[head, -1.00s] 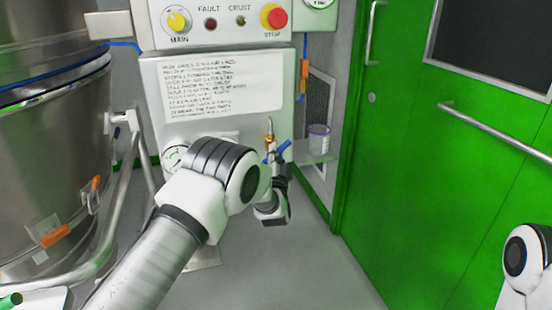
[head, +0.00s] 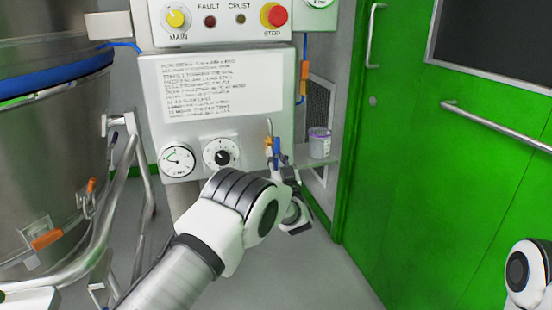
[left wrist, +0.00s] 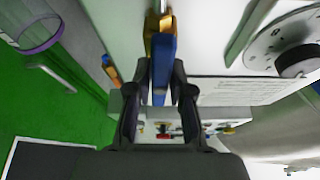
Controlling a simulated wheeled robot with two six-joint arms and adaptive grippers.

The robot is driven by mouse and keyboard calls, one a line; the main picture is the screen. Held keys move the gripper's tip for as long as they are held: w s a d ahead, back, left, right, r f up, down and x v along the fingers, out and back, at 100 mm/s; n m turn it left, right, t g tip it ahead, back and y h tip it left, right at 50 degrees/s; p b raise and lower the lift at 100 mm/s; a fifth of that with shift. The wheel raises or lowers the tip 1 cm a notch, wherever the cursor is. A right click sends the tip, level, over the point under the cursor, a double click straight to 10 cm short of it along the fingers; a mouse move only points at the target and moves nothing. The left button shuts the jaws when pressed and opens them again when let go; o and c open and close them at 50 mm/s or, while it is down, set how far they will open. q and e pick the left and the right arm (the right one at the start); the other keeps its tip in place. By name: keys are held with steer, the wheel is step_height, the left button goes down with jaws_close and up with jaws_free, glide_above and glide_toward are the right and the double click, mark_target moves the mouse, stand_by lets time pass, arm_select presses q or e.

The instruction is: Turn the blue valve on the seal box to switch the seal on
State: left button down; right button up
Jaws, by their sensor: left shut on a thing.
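The blue valve handle (head: 277,153) sits on a brass fitting at the lower right of the seal box (head: 215,125). It stands upright, in line with the thin pipe above it. In the left wrist view the blue handle (left wrist: 163,68) lies between the two black fingers, with the brass body (left wrist: 157,28) beyond it. My left gripper (left wrist: 162,90) is shut on the handle. In the head view my left wrist partly hides the gripper and the valve's lower part. My right gripper is out of view.
Two dials, a gauge (head: 177,160) and a black knob (head: 221,154), sit left of the valve. A purple-rimmed cup (head: 320,143) stands on a shelf close to its right. A steel vessel (head: 50,170) with a tubular frame is at left, a green door (head: 425,180) at right.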

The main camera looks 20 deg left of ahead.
arm_select(q)
steer(key=shift+n+y, duration=0.4)
steer(key=shift+n, duration=0.3)
steer(key=c, duration=1)
jaws_free()
steer(key=shift+c, duration=0.2)
steer(key=v, duration=1.2)
steer(key=shift+r, duration=0.1)
